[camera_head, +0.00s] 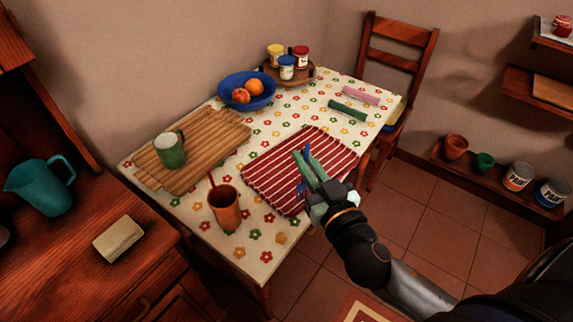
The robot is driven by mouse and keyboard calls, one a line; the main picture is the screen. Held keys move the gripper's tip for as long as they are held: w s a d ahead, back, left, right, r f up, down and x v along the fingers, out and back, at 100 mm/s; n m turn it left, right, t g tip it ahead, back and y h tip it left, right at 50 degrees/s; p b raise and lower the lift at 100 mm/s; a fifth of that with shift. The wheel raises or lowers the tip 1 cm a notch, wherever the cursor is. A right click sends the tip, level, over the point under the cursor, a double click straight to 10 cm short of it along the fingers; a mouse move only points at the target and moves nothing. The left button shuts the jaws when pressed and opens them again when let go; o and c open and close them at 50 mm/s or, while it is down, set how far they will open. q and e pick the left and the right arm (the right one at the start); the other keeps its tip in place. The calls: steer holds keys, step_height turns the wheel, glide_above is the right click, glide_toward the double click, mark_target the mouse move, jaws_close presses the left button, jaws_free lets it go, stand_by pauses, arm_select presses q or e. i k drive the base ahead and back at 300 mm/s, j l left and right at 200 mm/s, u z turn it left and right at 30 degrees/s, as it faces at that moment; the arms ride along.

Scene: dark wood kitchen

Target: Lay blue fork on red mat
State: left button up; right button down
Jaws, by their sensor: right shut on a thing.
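The red mat (270,165), striped with white, lies on the flowered tablecloth near the table's front right edge. My right gripper (305,160) reaches in from the lower right, with its green fingers over the mat's right part. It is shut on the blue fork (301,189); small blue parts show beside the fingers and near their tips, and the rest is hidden. I cannot tell whether the fork touches the mat. My left gripper is not in view.
An orange cup (225,208) holding a reddish stick stands left of the mat. A green mug (170,150) stands on a wooden board (205,170). A blue fruit bowl (247,104), a jar tray (270,72) and rolled cloths (348,113) are farther back. A chair (395,60) stands beyond.

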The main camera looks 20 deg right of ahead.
mark_target(275, 185)
steer(key=l+u, duration=0.15)
steer(key=u, duration=1)
steer(key=l+u, duration=0.4)
steer(key=k+l+u, duration=0.1)
steer(key=l+u, duration=0.15)
steer(key=u, duration=0.15)
steer(key=k+l+u, duration=0.35)
steer(key=l+u, duration=0.15)
steer(key=l, duration=0.15)
steer(key=k+l+u, duration=0.3)
steer(key=k+l, duration=1.05)
steer(key=l, duration=0.05)
